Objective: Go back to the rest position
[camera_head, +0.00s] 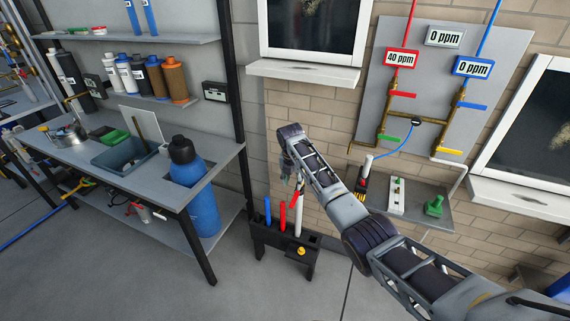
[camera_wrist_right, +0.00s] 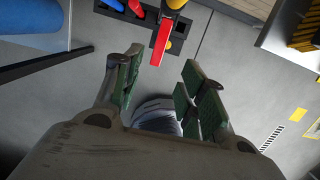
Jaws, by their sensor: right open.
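My right arm reaches in from the lower right of the head view. Its gripper (camera_head: 287,172) hangs above and behind the black tube rack (camera_head: 265,238), in front of the brick wall. In the right wrist view, the gripper (camera_wrist_right: 162,85) has its green-padded fingers wide apart with nothing between them. The rack holds a blue tube (camera_head: 267,210), a red tube (camera_head: 282,215) and a white tube with a red handle (camera_head: 298,215). The red handle (camera_wrist_right: 160,45) lies just beyond the fingertips in the wrist view, apart from them. My left gripper is not in view.
A workbench (camera_head: 160,190) with a blue bottle (camera_head: 195,190) stands at the left. A small wall shelf (camera_head: 430,218) and a grey panel with pipes (camera_head: 440,80) are to the right. The floor in front is clear.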

